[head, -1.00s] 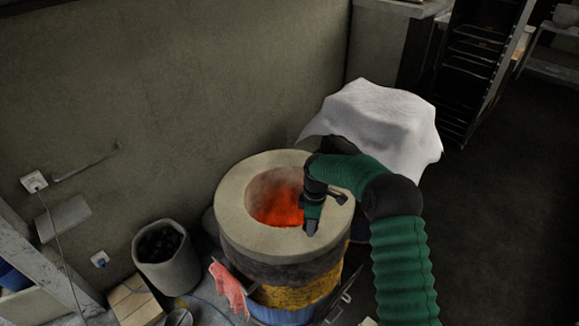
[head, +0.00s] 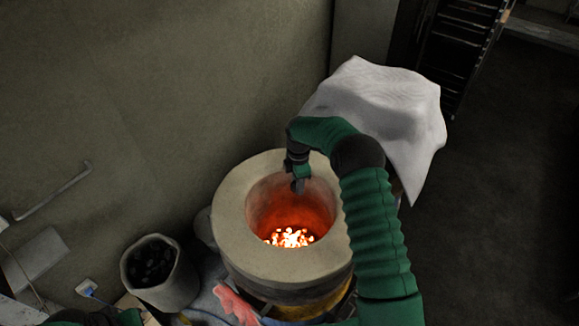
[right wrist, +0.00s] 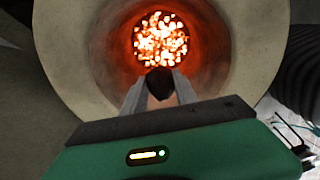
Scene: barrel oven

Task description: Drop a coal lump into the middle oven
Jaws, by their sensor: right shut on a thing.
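The middle oven (head: 237,225) is a round, thick-rimmed barrel with glowing coals (head: 290,238) at the bottom of its opening. My right gripper (head: 298,187) reaches in over the far part of the opening, pointing down. In the right wrist view, its fingers (right wrist: 159,88) are shut on a dark coal lump (right wrist: 159,82), which lies in line with the opening, with the glowing coals beyond it. The lump cannot be made out in the head view. A green and dark piece of my left arm shows at the bottom left edge; its gripper fingers are not visible.
A grey bucket of dark coal (head: 172,282) stands left of the oven. A pink glove (head: 235,306) hangs at the oven's front. A white cloth (head: 375,100) covers something behind it. The floor at right is clear.

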